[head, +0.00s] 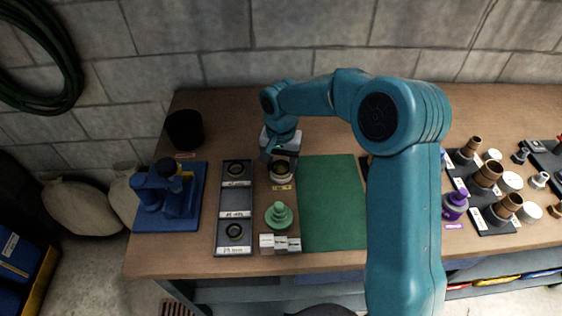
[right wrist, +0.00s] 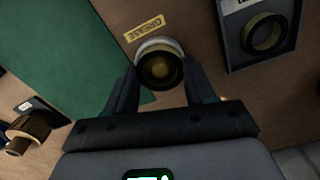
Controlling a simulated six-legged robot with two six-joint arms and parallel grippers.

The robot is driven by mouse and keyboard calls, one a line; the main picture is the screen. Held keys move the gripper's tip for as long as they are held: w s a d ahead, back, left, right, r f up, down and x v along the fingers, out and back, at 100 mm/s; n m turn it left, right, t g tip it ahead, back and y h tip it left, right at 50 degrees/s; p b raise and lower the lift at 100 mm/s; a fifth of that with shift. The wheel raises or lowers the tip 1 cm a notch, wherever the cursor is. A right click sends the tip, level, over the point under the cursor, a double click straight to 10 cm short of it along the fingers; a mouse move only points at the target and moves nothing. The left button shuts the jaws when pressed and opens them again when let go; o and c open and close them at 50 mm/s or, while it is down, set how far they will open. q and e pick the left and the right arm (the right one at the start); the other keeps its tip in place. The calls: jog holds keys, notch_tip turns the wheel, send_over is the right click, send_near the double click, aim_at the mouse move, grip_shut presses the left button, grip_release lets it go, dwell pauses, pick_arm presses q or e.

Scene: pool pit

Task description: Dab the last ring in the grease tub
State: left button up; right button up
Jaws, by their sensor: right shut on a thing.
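My right gripper (head: 280,160) points down over the grease tub (head: 282,179), behind a yellow label. In the right wrist view its two fingertips (right wrist: 161,77) are shut on a dark ring (right wrist: 148,79). Yellow-brown grease shows through the ring, and the tub's pale rim (right wrist: 152,43) shows just past it. The ring is over or in the tub mouth; I cannot tell whether it touches the grease. The dark tray (head: 222,208) left of the tub has a ring (head: 236,170) in its far compartment and another (head: 235,232) in its near one; the middle looks empty. My left gripper is not in view.
A green stepped piece (head: 278,214) and small pale blocks (head: 267,243) stand nearer than the tub. A bare green mat (head: 330,205) lies to the right. A blue fixture (head: 160,190) and black cup (head: 185,130) are at left. Several brown fittings (head: 487,175) stand at right.

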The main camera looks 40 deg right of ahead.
jog(key=shift+r+p, duration=0.6)
jog(key=shift+r, duration=0.1)
jog(key=shift+r+p, duration=1.9)
jog(key=shift+r, duration=0.95)
jog(key=shift+f, duration=0.1)
jog(key=shift+a, duration=0.1)
